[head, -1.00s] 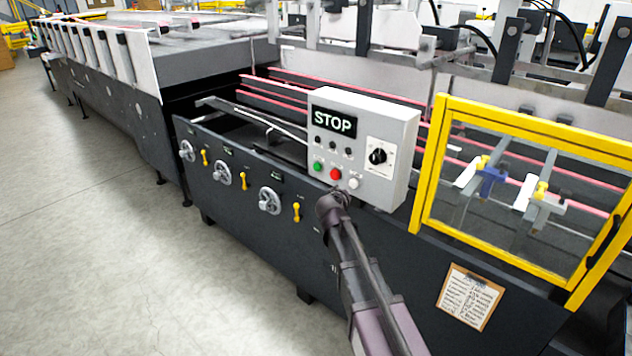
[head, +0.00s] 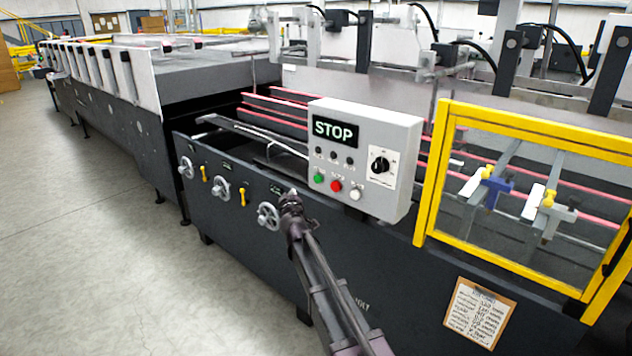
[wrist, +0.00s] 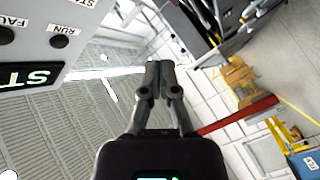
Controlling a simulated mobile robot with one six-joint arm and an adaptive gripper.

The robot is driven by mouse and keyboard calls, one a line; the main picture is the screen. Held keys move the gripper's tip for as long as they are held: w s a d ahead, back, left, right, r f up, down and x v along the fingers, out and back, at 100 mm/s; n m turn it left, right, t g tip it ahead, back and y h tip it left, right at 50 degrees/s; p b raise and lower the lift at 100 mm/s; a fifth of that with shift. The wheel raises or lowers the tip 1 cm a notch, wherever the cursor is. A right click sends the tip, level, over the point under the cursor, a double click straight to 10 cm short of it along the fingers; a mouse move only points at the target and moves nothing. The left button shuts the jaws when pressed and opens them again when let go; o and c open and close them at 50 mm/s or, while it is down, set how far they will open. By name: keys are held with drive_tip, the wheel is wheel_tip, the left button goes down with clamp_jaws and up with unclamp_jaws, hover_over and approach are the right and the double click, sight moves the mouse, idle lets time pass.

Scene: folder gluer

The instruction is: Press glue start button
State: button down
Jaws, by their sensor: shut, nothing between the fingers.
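The grey control box (head: 385,112) stands on the front of the machine, with a STOP display (head: 335,131). Along its lower face are a green button (head: 318,177), a red button (head: 336,186) and a white button (head: 355,195). Their small labels are too blurred to read. My gripper (head: 291,194) is left of the box's lower left corner, apart from the buttons in the picture. In the wrist view my gripper (wrist: 158,68) is shut and empty. The box (wrist: 85,30) shows there at the upper left, turned, with indicators marked FAULT and RUN.
A black rotary knob (head: 380,164) sits right of the buttons. Several handwheels, such as this one (head: 268,216), stick out of the dark front panel near my gripper. A yellow-framed guard (head: 428,185) stands to the right. The floor (head: 110,250) at left is clear.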

sight(318, 179)
drive_tip(key=shift+w, duration=0.1)
drive_tip(key=w+d, duration=0.1)
drive_tip(key=w, duration=0.1)
drive_tip(key=w+d, duration=0.4)
drive_tip(key=shift+w+d, duration=0.2)
drive_tip(key=shift+w, duration=0.2)
